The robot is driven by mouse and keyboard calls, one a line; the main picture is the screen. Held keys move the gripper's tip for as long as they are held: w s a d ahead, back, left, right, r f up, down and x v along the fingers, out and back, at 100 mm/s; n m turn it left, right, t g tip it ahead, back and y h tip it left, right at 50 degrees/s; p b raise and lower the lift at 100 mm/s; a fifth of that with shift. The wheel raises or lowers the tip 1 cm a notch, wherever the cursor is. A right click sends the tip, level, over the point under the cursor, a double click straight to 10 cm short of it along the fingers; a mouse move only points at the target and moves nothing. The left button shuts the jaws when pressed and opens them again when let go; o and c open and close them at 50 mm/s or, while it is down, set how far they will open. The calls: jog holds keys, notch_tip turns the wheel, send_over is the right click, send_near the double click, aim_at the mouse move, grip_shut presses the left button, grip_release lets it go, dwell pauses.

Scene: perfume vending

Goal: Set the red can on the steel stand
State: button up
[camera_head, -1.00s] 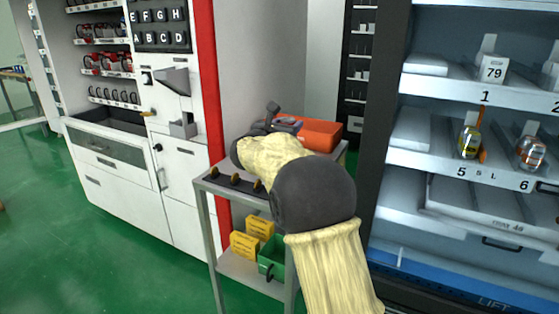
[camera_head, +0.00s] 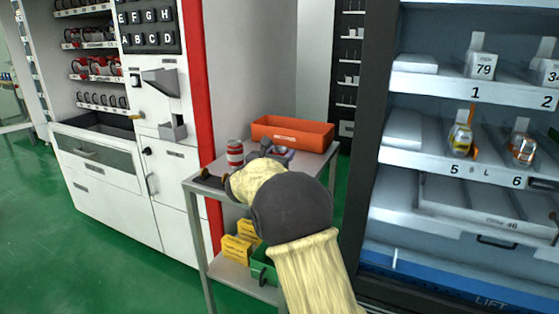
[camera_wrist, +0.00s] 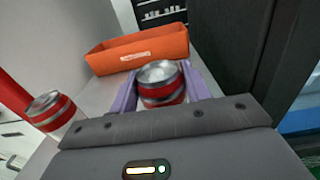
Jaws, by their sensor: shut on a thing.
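My gripper (camera_wrist: 160,88) is shut on a can with a silver lid and a red band (camera_wrist: 162,70); its lilac fingers press on either side of it. In the head view my gripper (camera_head: 277,151) is low over the steel stand's grey top (camera_head: 318,165). I cannot tell whether the held can touches the top. A second red and white can (camera_head: 235,153) stands upright to the left of my gripper; it also shows in the wrist view (camera_wrist: 48,110), apart from the fingers. My forearm hides part of the stand.
An orange bin (camera_head: 291,133) sits at the back of the stand's top, behind the held can. Yellow boxes (camera_head: 237,249) and a green bin (camera_head: 263,264) are on the lower shelf. A vending machine (camera_head: 182,120) stands left; a glass-fronted cabinet (camera_head: 375,120) stands close on the right.

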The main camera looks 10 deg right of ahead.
jog(key=shift+f, duration=0.35)
jog(key=o, duration=1.1)
jog(key=shift+c, duration=0.2)
jog(key=p+v, duration=0.1)
jog(key=v, duration=1.1)
